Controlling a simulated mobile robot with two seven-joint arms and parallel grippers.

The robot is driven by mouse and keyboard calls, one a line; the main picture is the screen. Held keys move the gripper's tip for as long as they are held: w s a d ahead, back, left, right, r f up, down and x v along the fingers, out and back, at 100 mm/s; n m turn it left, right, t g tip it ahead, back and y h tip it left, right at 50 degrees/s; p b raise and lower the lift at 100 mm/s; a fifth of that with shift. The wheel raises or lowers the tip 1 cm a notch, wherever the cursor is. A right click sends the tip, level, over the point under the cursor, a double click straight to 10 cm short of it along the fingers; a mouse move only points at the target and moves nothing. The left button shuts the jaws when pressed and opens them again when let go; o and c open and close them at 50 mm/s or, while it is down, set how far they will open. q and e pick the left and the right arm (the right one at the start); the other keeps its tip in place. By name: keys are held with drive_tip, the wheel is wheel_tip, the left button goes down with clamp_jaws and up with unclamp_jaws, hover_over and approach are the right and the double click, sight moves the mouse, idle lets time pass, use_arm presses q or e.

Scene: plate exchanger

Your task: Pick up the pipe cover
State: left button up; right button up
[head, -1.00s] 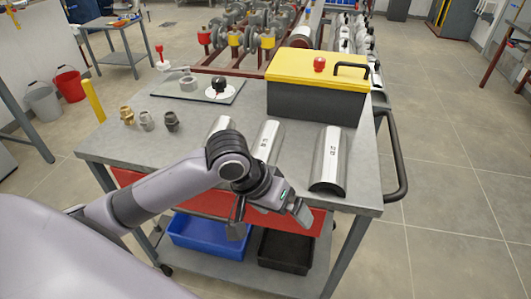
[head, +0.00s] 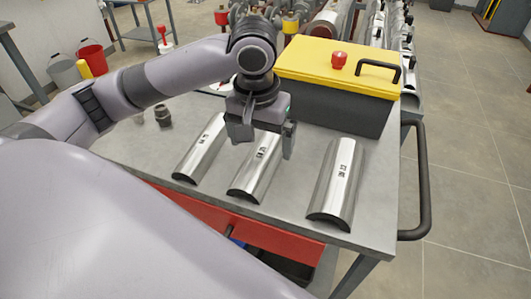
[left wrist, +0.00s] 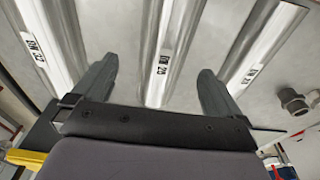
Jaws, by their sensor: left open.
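Three silver half-round pipe covers lie on the cart top in the head view: a left one (head: 203,148), a middle one (head: 254,176) and a right one (head: 338,180). Each bears a small dark label. My left gripper (head: 263,145) points down above the far part of the middle cover, open and empty. In the left wrist view the middle cover (left wrist: 165,55) runs between the open fingers (left wrist: 156,72). The right cover (left wrist: 48,38) shows on the left there, its label reading DN 32, and the left cover (left wrist: 258,55) on the right. My right gripper is out of view.
A black toolbox with a yellow lid (head: 335,88) stands behind the covers. A dark pipe fitting (head: 163,117) stands left of them. The cart's black handle (head: 421,180) rises at the right. Bare tabletop separates the covers.

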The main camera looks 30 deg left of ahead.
sight(261, 153)
use_arm(q)
drive_tip(key=f, duration=0.4)
drive_tip(key=shift+w+a+b, duration=0.3)
drive_tip(key=shift+a+b, duration=0.05)
drive_tip(key=shift+f, duration=0.35)
drive_tip(key=shift+w+f, duration=0.1)
drive_tip(key=shift+f, duration=0.1)
drive_tip(key=c, duration=1)
drive_tip(key=shift+r, duration=0.2)
wheel_tip(261, 153, up, 12)
drive_tip(key=shift+w+f+p, duration=0.1)
drive_tip(key=shift+p, duration=1.05)
wheel_tip(261, 153, up, 8)
drive_tip(key=p, duration=0.3)
